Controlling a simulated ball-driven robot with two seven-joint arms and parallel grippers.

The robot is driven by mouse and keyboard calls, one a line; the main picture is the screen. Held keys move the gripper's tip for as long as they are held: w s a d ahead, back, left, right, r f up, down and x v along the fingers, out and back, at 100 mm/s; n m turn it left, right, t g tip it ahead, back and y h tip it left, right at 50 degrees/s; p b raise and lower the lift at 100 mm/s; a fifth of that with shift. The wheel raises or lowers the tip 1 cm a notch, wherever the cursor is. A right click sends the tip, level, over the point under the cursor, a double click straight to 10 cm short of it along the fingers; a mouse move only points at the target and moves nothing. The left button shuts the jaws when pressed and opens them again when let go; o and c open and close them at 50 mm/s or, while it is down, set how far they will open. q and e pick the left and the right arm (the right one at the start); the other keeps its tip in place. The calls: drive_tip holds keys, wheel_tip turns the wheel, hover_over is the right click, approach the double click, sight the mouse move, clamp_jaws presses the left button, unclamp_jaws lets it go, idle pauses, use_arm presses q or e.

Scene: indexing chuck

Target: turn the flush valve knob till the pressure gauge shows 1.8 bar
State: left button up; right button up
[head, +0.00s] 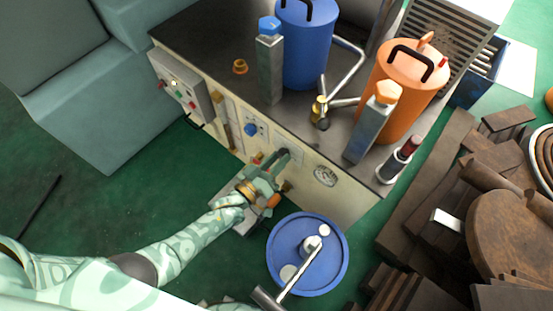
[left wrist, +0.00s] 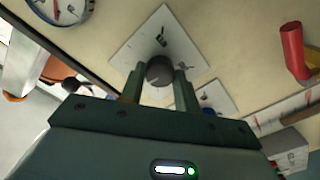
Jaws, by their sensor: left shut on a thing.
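A dark grey round knob (left wrist: 160,71) sits on a white plate (left wrist: 185,52) on the cream panel in the left wrist view. My left gripper (head: 281,160) is shut on this knob, with one finger on each side of it. In the head view the gripper mostly hides the knob. The plate's lettering is too small to read, so I cannot confirm it is the flush valve's. The round pressure gauge (head: 325,175) is on the panel to the right of the gripper. It is cut off at the top left of the left wrist view (left wrist: 62,8). I cannot read its value.
A blue knob (head: 250,129) and a control box (head: 182,86) are farther left on the panel. A red handle (left wrist: 292,50) shows beside the knob plate. A blue drum (head: 283,248) stands below the gauge. Blue and orange canisters (head: 403,85) stand on the bench top.

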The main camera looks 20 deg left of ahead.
use_arm(q)
drive_tip(key=shift+f+n, duration=0.1)
drive_tip(key=shift+n, duration=0.8)
use_arm(e)
drive_tip(key=shift+s+f, duration=0.5)
drive_tip(key=shift+a, duration=0.1)
use_arm(q)
drive_tip(key=o, duration=1)
